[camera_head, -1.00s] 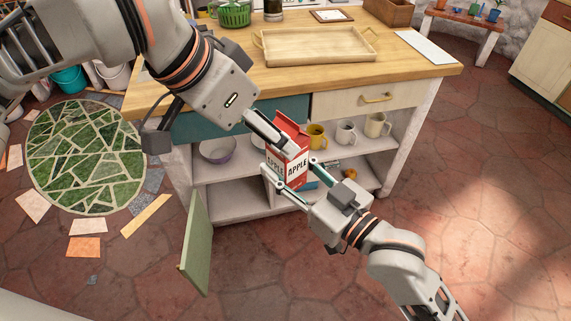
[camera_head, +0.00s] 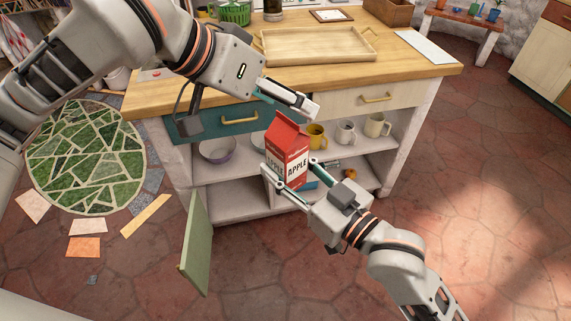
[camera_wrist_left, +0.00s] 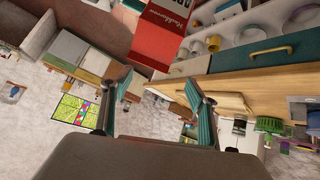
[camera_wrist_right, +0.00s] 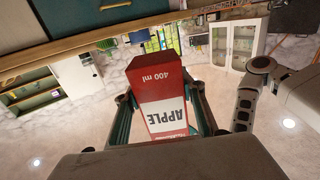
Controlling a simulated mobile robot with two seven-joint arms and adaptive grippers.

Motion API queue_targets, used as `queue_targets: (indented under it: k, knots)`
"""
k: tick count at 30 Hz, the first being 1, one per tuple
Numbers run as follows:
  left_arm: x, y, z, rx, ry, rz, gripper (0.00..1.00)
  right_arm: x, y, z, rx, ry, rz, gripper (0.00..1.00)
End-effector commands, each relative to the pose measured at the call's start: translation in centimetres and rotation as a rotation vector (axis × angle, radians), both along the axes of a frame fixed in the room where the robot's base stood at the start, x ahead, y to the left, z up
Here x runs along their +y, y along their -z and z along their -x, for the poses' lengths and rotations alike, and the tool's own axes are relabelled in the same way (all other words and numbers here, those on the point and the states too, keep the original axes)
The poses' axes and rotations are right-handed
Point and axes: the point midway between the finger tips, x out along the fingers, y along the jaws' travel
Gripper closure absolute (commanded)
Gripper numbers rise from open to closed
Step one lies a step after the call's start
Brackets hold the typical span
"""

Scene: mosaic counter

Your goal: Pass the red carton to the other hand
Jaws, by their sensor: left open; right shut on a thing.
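The red carton (camera_head: 288,155), with a white label reading APPLE, stands roughly upright in the air in front of the counter's shelves. My right gripper (camera_head: 288,180) is shut on its lower part, from below right. In the right wrist view the carton (camera_wrist_right: 160,95) sits between the two fingers (camera_wrist_right: 158,115). My left gripper (camera_head: 297,103) is open and empty, just above and behind the carton's top, apart from it. In the left wrist view the carton (camera_wrist_left: 160,30) shows at the top, beyond the open fingers (camera_wrist_left: 158,90), not between them.
The counter (camera_head: 225,92) has a wooden tray (camera_head: 315,57) on top and a green basket (camera_head: 234,13) behind. Its shelves hold a bowl (camera_head: 217,150), a yellow mug (camera_head: 316,136) and other mugs. An open green door (camera_head: 197,245) juts out at lower left. Floor at right is clear.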

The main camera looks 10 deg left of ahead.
Motion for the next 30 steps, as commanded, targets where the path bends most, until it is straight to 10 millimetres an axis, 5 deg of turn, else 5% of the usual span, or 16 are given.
queue_targets:
  k: [9, 15, 23, 30]
  knots:
    - [1.7, 6.0, -7.0, -0.047, -0.194, 0.165, 0.41, 0.0, -0.2, 0.0, -0.002, 0.000, -0.003, 0.95]
    - [3.3, 11.5, -9.4, -0.075, -0.282, 0.213, 0.41, 0.0, -0.2, 0.0, -0.002, 0.000, -0.003, 0.95]
    - [3.2, 19.8, -8.9, -0.110, -0.287, 0.255, 0.41, 0.0, -0.2, 0.0, -0.002, 0.000, -0.003, 0.95]
    - [4.1, 28.3, -6.0, -0.166, -0.296, 0.232, 0.41, 0.0, -0.2, 0.0, -0.002, 0.000, -0.003, 0.95]
